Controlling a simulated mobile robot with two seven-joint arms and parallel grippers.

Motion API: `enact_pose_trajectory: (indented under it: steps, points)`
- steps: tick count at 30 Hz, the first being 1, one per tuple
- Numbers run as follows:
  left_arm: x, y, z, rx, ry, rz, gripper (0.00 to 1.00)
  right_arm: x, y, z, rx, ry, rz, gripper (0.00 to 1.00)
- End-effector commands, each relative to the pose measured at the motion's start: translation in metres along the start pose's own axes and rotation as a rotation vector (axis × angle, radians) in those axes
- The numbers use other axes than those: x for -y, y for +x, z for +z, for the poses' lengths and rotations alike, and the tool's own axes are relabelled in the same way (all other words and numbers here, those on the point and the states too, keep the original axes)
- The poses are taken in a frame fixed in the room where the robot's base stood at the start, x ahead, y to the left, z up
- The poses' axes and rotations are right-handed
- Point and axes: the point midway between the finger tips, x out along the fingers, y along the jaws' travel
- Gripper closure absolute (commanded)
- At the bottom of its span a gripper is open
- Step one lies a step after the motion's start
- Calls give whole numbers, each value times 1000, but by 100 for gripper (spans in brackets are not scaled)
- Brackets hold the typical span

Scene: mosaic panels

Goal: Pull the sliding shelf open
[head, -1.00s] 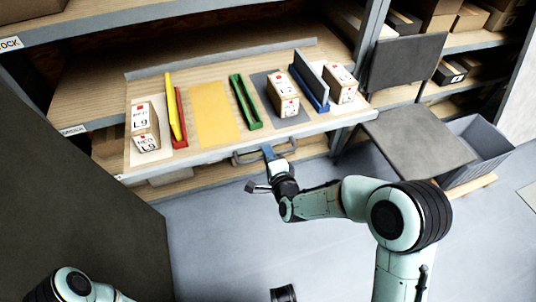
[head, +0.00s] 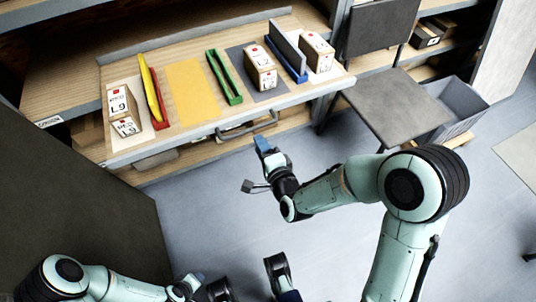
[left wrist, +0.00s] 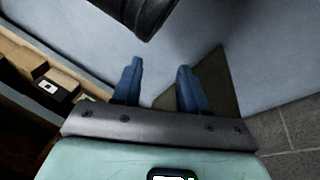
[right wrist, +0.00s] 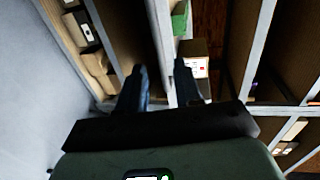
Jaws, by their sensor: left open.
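The sliding shelf (head: 185,133) stands out from the rack, with its grey front rail facing me. Its grey bar handle (head: 247,128) is at the middle of that rail. My right gripper (head: 262,146) is in front of and below the handle, apart from it. Its two fingers are spread with nothing held between them in the right wrist view (right wrist: 161,85). My left gripper (head: 192,284) is low at the bottom edge, far from the shelf. Its blue fingers are spread and empty over the floor in the left wrist view (left wrist: 157,85).
Boxes marked L9 (head: 122,100) and L2 (head: 261,70), a yellow mat (head: 192,90) and red, green (head: 224,78) and blue holders rest on the shelf. A dark panel (head: 75,215) stands at left. A grey table (head: 400,105) and bin (head: 462,100) are at right. Floor in front is clear.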

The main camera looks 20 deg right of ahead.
Motion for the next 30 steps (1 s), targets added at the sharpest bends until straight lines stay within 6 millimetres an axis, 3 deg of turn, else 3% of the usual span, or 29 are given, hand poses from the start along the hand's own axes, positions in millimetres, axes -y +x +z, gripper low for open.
enact_pose_trajectory:
  steps: [3, 9, 27, 30]
  points:
    - [-4, -5, -4, -12, 4, 6, 57, 1, -23, -1, -1, 0, 1, 66]
    - [-8, -19, 16, 49, 8, 9, 57, 1, -42, 0, -1, 0, 1, 66]
    - [-8, -19, 19, 58, 8, 9, 57, 0, -44, 0, -1, 0, 0, 66]
    - [-8, -19, 19, 58, 8, 9, 57, -10, -42, -1, 1, -28, 29, 66]
